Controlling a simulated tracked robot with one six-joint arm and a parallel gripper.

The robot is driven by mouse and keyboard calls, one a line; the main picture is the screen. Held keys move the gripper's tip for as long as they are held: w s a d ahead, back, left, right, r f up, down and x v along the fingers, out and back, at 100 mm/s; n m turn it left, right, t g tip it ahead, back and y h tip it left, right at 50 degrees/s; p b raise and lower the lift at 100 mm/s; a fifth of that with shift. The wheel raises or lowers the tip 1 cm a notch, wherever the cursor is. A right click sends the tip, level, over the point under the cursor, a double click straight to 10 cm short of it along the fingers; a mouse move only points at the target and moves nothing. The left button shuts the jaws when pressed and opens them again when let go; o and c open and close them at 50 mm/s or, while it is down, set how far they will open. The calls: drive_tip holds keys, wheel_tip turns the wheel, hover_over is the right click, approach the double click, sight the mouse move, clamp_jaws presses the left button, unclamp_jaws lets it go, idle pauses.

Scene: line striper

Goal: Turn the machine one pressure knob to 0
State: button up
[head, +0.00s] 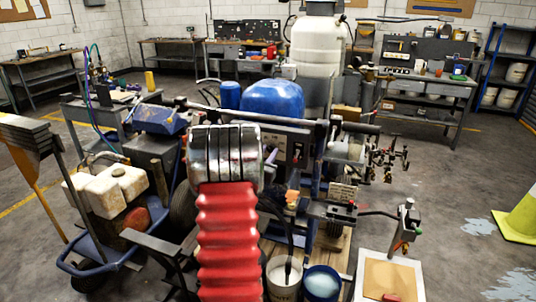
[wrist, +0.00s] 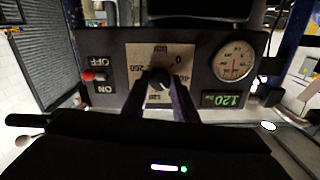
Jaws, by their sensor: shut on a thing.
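The pressure knob (wrist: 158,76) is a small black knob on a pale dial plate (wrist: 135,62) in the wrist view, which shows the panel upside down. My gripper (wrist: 160,84) is shut on the knob, with one dark finger on each side. The fingers hide part of the knob, and I cannot tell where its pointer stands. A green display (wrist: 228,99) beside the plate seems to read 120.
A round gauge (wrist: 234,60) sits beside the dial plate, and a red switch (wrist: 89,75) marked OFF and ON is on its other side. A yellow cone (head: 520,215) stands at right.

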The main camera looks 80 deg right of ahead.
drive_tip(key=n, duration=0.4)
drive_tip(key=shift+n, duration=0.3)
drive_tip(key=n, duration=1.5)
drive_tip(key=o, duration=1.1)
drive_tip(key=shift+c, duration=0.2)
drive_tip(key=shift+a, duration=0.1)
